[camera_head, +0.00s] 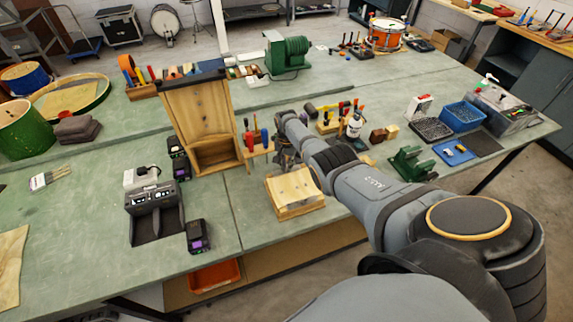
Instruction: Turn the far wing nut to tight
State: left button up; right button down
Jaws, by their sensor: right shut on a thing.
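My right arm reaches in from the lower right. Its gripper (284,157) is small and dark, at the far edge of a pale wooden jig (297,195) on the near part of the green bench. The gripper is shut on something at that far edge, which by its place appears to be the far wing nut. The nut itself is hidden by the fingers and too small to make out, so its angle cannot be told. The jig has a curved top and sits close to the bench's front edge. My left gripper is not in view.
A tall wooden stand (202,115) and a small rack of screwdrivers (257,148) stand close left of the gripper. Bottles and tools stand behind my arm. A green vise-like tool (412,163) is to the right. Bare bench lies left of the jig.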

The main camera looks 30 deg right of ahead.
jog(key=m, duration=0.5)
jog(key=shift+w+r+m, duration=0.1)
jog(key=shift+r+m, duration=0.05)
jog(key=shift+m, duration=0.15)
jog(key=m, duration=0.5)
jog(key=shift+p, duration=0.3)
jog(key=shift+m, duration=0.4)
jog(key=c, duration=1.4)
grip_release()
notch_tip(320, 180, up, 12)
jog(key=shift+f, duration=0.1)
